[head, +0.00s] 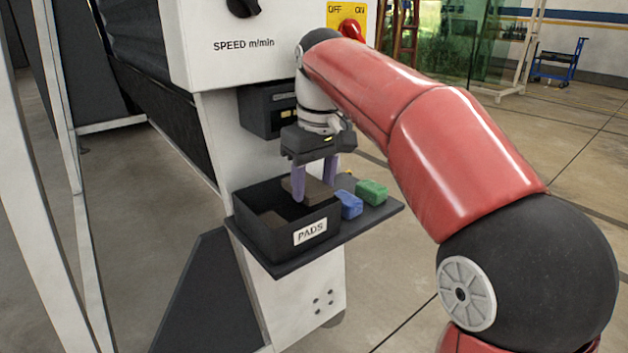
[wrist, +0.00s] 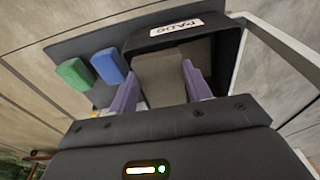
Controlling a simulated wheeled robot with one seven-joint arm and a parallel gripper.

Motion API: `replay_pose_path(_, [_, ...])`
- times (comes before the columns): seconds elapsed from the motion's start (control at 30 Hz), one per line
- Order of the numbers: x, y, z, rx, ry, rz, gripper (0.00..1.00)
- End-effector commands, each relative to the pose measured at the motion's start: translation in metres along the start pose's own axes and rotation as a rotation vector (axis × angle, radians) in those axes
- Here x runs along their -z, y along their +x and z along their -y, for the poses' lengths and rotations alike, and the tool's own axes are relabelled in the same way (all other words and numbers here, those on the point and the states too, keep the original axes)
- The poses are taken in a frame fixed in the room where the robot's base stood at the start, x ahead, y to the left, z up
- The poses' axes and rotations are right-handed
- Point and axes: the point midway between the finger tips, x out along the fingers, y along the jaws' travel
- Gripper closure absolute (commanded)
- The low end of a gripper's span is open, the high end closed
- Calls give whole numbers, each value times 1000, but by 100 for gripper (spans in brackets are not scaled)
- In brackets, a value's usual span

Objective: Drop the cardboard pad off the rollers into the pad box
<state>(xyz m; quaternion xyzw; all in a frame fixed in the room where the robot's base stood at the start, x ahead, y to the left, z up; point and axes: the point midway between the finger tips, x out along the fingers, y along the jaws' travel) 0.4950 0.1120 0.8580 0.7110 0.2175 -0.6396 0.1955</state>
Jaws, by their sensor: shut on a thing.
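My gripper (head: 312,182) is shut on a brown cardboard pad (head: 318,191), with one purple finger on each side of it. The pad is at the top of the black pad box (head: 262,231), which carries a white PADS label. In the wrist view the pad (wrist: 163,78) sits between the purple fingers of my gripper (wrist: 166,85), in front of the open box (wrist: 229,55). Another brown piece (head: 274,222) shows inside the box at its left. The head view does not show clearly whether the held pad touches anything in the box.
The box stands on a dark shelf (head: 385,212) fixed to the white machine (head: 215,120). A blue block (head: 350,204) and a green block (head: 371,192) lie on the shelf right of the box. A dark unit (head: 262,112) is on the machine behind my gripper. Open floor lies to the right.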

Motion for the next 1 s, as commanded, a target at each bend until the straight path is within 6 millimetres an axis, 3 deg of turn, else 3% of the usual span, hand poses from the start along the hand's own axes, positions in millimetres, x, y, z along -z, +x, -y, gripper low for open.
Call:
replay_pose_path(0.47, [-1, 11, 0, 0, -1, 0, 72])
replay_pose_path(0.5, [-1, 11, 0, 0, -1, 0, 46])
replay_pose_path(0.63, [-1, 11, 0, 0, -1, 0, 30])
replay_pose_path(1.0, [0, 4, 0, 0, 0, -1, 30])
